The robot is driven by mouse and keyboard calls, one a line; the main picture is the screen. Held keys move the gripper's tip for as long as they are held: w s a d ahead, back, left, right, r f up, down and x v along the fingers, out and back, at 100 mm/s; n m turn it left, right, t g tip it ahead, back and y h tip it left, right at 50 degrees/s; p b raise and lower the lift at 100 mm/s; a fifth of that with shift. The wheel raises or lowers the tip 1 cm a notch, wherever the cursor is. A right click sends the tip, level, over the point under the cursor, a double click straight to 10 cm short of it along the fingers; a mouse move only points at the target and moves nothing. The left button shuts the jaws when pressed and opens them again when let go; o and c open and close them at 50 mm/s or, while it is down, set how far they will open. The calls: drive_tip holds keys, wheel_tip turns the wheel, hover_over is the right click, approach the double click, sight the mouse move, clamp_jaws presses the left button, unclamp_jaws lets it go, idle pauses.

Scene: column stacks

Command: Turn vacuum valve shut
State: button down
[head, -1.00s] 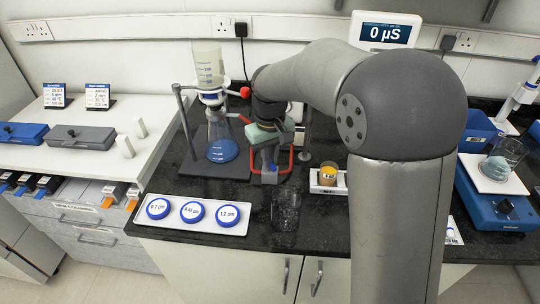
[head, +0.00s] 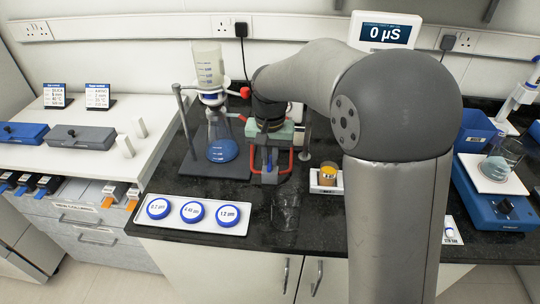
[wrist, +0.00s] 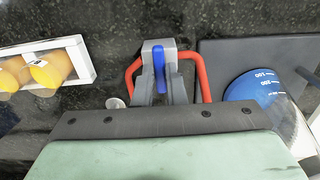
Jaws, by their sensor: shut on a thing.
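The vacuum valve's blue handle (wrist: 159,66) shows in the wrist view between my grey fingers. It points straight along the fingers, and its base is partly hidden by them. My gripper (wrist: 160,80) is shut on the handle; in the head view my gripper (head: 269,160) points down at the counter, right of the filter flask. Red tubing (wrist: 202,72) runs out on both sides of the valve. The filter flask (head: 222,146) holds blue liquid under a clear funnel (head: 207,68) on a dark stand.
A tray of round blue-rimmed filter boxes (head: 237,231) lies at the front left. A clear beaker (head: 286,212) stands near the counter's front edge. A white holder (head: 316,188) with a yellow-orange item stands right of my gripper.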

sight(270, 162)
idle(0.4)
drive_tip(key=c, duration=1.5)
unclamp_jaws()
drive_tip(key=shift+r, duration=0.15)
drive_tip(key=shift+r, duration=0.3)
drive_tip(key=r, duration=0.3)
drive_tip(key=shift+s+b, duration=0.2)
drive_tip(key=shift+b, duration=0.2)
drive_tip(key=s+d+r, duration=0.1)
drive_tip(key=s+r, duration=0.2)
drive_tip(key=s, duration=0.1)
drive_tip(key=s+d+r+b, duration=0.1)
drive_tip(key=s+r, duration=0.2)
drive_tip(key=s, duration=0.1)
drive_tip(key=s+d+r+b, duration=0.1)
drive_tip(key=s+d+r, duration=0.1)
drive_tip(key=s, duration=0.3)
drive_tip(key=shift+r, duration=0.6)
